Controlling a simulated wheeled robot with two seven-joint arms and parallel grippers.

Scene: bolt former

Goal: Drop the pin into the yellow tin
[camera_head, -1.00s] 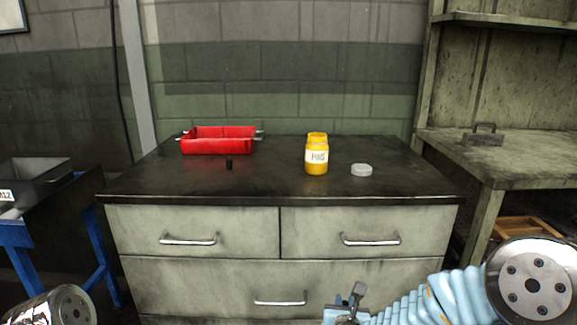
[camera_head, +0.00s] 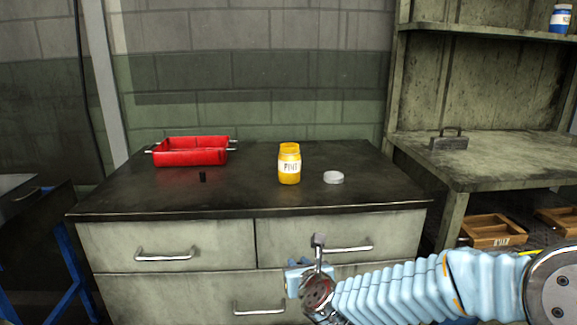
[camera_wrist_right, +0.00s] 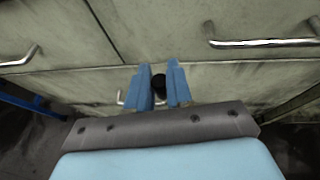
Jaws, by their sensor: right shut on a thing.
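The yellow tin (camera_head: 289,165) stands upright on the dark cabinet top, with a white label. Its grey lid (camera_head: 333,177) lies to its right. My right gripper (camera_head: 298,277) is in front of the cabinet drawers, lower than the top and nearer than the tin. In the wrist view its blue fingers (camera_wrist_right: 158,88) are shut on a small dark pin (camera_wrist_right: 160,82), seen end-on between them. In the head view the held pin cannot be made out. A small black piece (camera_head: 203,177) stands on the top, left of the tin. My left gripper is out of view.
A red tray (camera_head: 192,152) with metal handles sits at the back left of the cabinet top (camera_head: 240,198). Drawer handles (camera_head: 165,255) stick out in front. A workbench (camera_head: 480,165) with shelving stands at the right. The top around the tin is mostly clear.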

